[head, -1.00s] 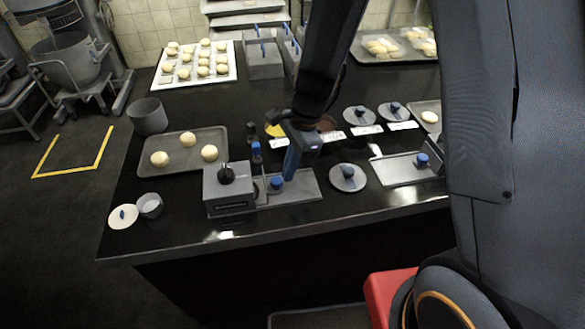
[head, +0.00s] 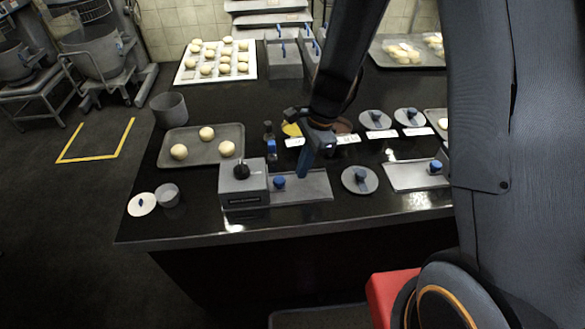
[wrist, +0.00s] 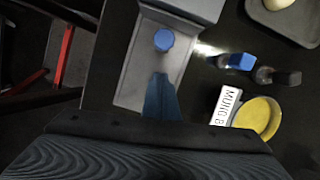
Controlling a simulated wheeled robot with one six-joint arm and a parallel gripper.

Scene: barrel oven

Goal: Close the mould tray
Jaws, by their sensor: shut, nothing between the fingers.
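A grey box with a black knob (head: 243,187) stands near the front edge of the counter. A flat grey tray (head: 312,187) runs out from its right side. A blue knob (head: 279,183) sits on the tray close to the box; it also shows in the wrist view (wrist: 164,40). My gripper (head: 303,174) is shut and empty, pointing down over the tray, to the right of the blue knob. In the wrist view a clear gap separates its fingertips (wrist: 160,78) from the knob. I cannot tell whether the fingertips touch the tray.
A round lid (head: 360,179) and another plate with a blue knob (head: 415,176) lie to the right. A blue-capped bottle (head: 271,150) and a yellow dish (wrist: 257,117) stand behind. A dough tray (head: 202,147) lies at left. The front counter strip is clear.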

